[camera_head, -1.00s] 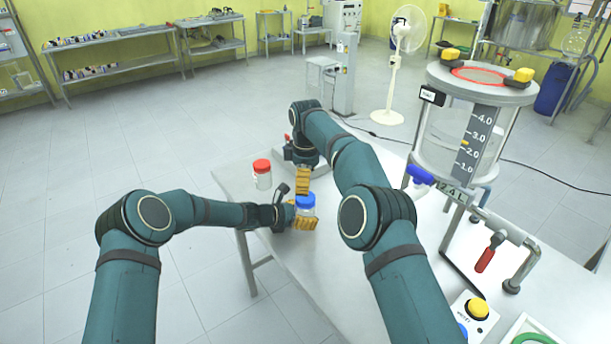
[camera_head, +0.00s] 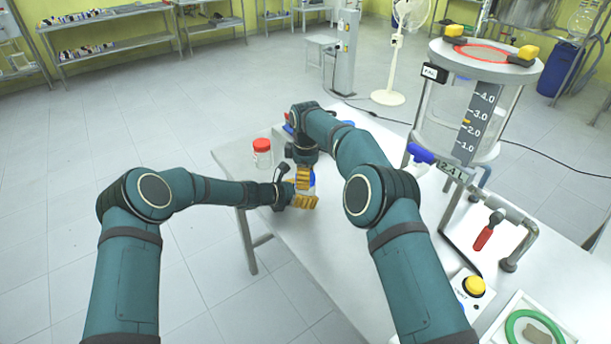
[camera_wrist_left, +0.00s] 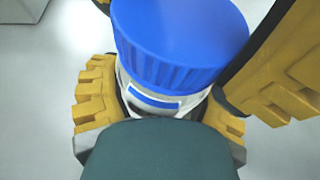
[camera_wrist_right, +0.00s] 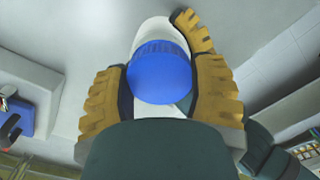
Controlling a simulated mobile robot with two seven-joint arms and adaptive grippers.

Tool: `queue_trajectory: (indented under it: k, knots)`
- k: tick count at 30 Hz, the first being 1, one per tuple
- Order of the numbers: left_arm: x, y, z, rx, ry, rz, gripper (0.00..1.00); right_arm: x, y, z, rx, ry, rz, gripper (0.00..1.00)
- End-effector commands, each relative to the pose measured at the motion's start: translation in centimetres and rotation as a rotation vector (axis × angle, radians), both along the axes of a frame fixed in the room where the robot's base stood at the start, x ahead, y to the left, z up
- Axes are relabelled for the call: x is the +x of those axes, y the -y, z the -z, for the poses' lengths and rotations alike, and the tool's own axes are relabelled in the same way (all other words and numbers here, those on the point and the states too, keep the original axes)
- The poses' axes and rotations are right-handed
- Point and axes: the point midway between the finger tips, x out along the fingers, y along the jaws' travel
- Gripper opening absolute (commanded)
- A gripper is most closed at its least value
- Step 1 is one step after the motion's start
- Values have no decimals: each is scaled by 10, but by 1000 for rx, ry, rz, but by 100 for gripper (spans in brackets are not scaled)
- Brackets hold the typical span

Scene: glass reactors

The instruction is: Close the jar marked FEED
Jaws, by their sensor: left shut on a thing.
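A jar (camera_wrist_left: 165,102) with a pale label bearing a blue stripe stands upright in my left gripper. Its blue cap (camera_wrist_left: 185,40) sits on top, and it also shows in the right wrist view (camera_wrist_right: 160,78). I cannot read the marking or tell whether the cap is tight. My left gripper (camera_head: 303,201) is shut around the jar body below the cap. My right gripper (camera_head: 304,179) is at the cap from above, with a finger on either side of it. It appears open, with the fingers very close to the cap's rim. In the head view the fingers hide most of the jar.
A red-capped jar (camera_head: 262,154) stands to the left on the white table (camera_head: 345,270). To the right are a graduated glass reactor (camera_head: 470,115), a red-handled valve (camera_head: 487,231), a yellow button box (camera_head: 473,287) and a tray with a green ring (camera_head: 533,335).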

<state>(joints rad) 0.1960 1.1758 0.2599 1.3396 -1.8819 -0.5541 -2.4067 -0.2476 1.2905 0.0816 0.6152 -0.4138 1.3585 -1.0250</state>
Motion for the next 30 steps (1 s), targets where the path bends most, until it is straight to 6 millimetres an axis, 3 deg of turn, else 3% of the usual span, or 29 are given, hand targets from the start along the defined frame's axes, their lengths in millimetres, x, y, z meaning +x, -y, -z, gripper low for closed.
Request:
queue_trajectory:
  k: [2,5,15,23,24,25,26,30]
  knots:
    - [0,0,0,0,0,0,0,0,0,0,0,0,0,15]
    - [0,0,0,0,0,0,0,0,0,0,0,0,8,15]
    - [0,0,0,0,-1,0,0,0,-1,0,-1,-3,281,15]
    - [0,0,0,0,-1,0,0,0,-1,0,-1,-3,287,15]
    - [0,0,0,0,-1,0,0,0,-1,0,0,-4,287,71]
    - [0,0,0,0,-1,0,0,0,-1,0,0,-4,287,82]
    - [0,0,0,0,-1,0,0,0,-1,0,0,-4,286,88]
    - [0,0,0,0,0,0,0,0,-1,0,-1,-3,286,88]
